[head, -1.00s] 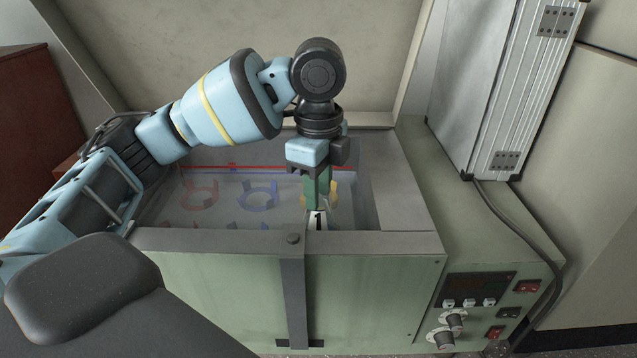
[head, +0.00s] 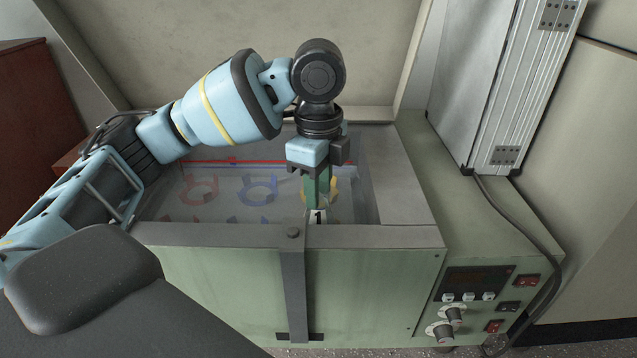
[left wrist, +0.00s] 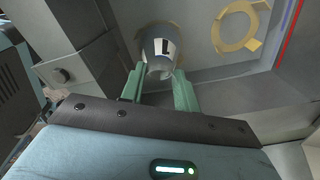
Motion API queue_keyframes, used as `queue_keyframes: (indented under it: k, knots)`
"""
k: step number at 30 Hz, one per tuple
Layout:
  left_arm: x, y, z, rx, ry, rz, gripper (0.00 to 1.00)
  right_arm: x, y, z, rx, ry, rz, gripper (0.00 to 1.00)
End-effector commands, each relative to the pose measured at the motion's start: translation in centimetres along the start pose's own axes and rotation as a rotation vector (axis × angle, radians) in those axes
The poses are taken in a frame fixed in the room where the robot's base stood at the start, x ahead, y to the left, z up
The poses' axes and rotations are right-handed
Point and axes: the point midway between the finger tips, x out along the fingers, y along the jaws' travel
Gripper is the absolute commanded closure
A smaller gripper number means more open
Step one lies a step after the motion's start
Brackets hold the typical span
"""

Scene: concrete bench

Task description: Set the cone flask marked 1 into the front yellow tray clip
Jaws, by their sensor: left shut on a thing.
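My left gripper (head: 318,190) is shut on the cone flask marked 1 (head: 318,217), inside the bath near its front wall. In the head view only the flask's white label with a black 1 shows clearly; the gripper and wall hide the rest. In the left wrist view the flask (left wrist: 160,50) is between the green fingers (left wrist: 158,88), over the tray floor. The back yellow clip (head: 334,189) is just behind the gripper and shows empty in the left wrist view (left wrist: 240,25).
Red clips (head: 200,190) and blue clips (head: 258,190) stand left in the same bath. The bath's front rim (head: 380,237) is close before the flask. A control panel (head: 480,300) is at the right, with a metal cabinet (head: 470,80) and cable behind.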

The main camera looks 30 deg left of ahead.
Motion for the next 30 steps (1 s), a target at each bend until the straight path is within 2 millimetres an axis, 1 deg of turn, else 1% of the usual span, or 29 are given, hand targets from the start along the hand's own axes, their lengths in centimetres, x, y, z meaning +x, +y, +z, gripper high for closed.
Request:
queue_keyframes:
  k: [5,6,11,16,17,21,22,23,30]
  knots:
    - [-0.08,0.0,0.0,0.0,0.001,-0.002,1.0,0.0,0.0,-0.02,0.0,0.001,0.0,0.64]
    - [-0.08,0.0,0.0,0.0,0.0,-0.001,0.64,-0.01,0.0,-0.02,0.0,0.001,0.0,0.64]
    - [-0.06,0.0,0.0,0.0,0.0,-0.001,0.43,-0.01,0.0,-0.02,0.0,0.0,0.0,0.64]
    - [-0.03,0.01,0.0,0.0,0.0,0.0,0.43,-0.01,0.0,-0.01,0.0,0.0,0.0,0.64]
    - [0.02,0.02,0.01,0.0,-0.001,0.001,0.42,-0.01,0.0,-0.01,0.0,0.0,0.0,0.64]
    - [0.02,0.02,0.0,0.0,-0.001,0.001,0.24,-0.01,0.0,-0.01,0.0,0.0,0.0,0.64]
    - [0.02,0.02,0.0,0.0,-0.001,0.001,0.2,-0.01,0.0,0.0,0.0,0.0,0.0,0.64]
    - [0.01,0.02,0.0,0.0,0.0,0.001,0.18,-0.01,0.0,0.0,0.0,0.0,0.0,0.64]
    - [-0.03,0.01,0.0,0.0,0.0,0.0,0.18,-0.01,0.0,0.0,0.0,0.0,0.0,0.64]
